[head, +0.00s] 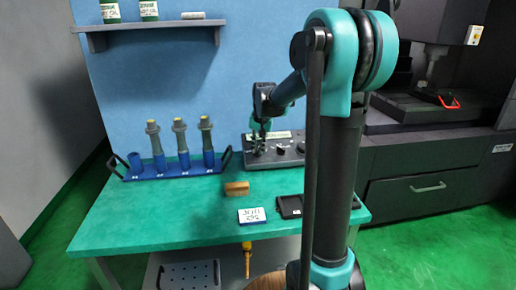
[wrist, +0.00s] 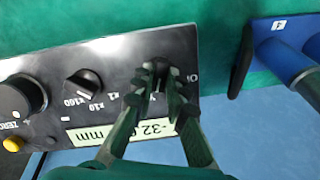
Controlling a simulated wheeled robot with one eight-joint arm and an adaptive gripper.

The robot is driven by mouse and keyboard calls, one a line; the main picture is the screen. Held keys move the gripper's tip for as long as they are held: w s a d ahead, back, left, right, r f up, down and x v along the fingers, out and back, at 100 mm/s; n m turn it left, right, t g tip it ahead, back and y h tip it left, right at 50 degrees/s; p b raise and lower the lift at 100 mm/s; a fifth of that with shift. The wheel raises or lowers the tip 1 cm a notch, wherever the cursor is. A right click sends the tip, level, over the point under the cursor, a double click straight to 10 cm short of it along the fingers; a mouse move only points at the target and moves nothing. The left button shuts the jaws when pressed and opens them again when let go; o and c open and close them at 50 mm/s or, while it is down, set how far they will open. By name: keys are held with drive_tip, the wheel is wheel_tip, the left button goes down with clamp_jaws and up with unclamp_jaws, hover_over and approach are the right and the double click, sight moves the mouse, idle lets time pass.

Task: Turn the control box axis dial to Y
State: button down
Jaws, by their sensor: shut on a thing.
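The control box (head: 282,158) is a dark sloped panel at the back right of the green table. In the wrist view its panel (wrist: 125,60) shows upside down, with a lit readout (wrist: 150,130) partly hidden by my fingers. The axis dial (wrist: 159,64) is a small black knob at the panel's right end. My gripper (wrist: 161,80) is shut on this dial from above; it also shows at the box in the head view (head: 257,142). My fingers hide most of the dial and nearby letters, so I cannot tell which axis it points to.
A second black dial (wrist: 84,86) marked x1, x10, x100, a large knob (wrist: 20,97) and a yellow button (wrist: 13,144) sit farther left on the panel. A blue rack (head: 185,171) with several tool holders stands left of the box. A wooden block (head: 236,188) lies in front.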

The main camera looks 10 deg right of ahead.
idle(0.3)
drive_tip(key=c, duration=1.5)
unclamp_jaws()
drive_tip(key=shift+c, duration=0.2)
drive_tip(key=shift+r, duration=0.1)
drive_tip(key=v, duration=1.1)
drive_tip(key=shift+r, duration=0.4)
drive_tip(key=shift+s, duration=0.2)
